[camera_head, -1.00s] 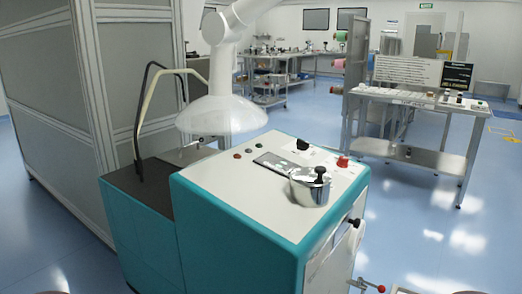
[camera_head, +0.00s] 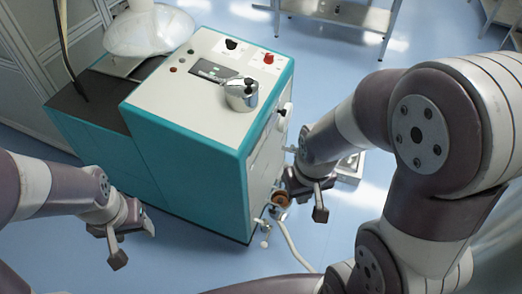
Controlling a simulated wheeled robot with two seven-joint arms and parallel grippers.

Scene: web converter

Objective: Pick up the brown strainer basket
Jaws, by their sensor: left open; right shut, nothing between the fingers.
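A small brown round thing (camera_head: 280,199), which looks like the brown strainer basket, shows low at the front right side of the teal and white machine (camera_head: 205,120). It is small and partly covered, so I cannot tell how it is held there. My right gripper (camera_head: 306,203) is just to the right of it, pointing down, shut and empty. I cannot tell whether they touch. My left gripper (camera_head: 132,243) is open and empty at the lower left, in front of the machine and well away from the brown thing.
A shiny metal pot (camera_head: 241,95) with a black knob stands on the machine's top, near a red knob (camera_head: 268,59). A pale hose (camera_head: 290,242) runs along the blue floor below the brown thing. A white dome hood (camera_head: 149,30) hangs at the upper left.

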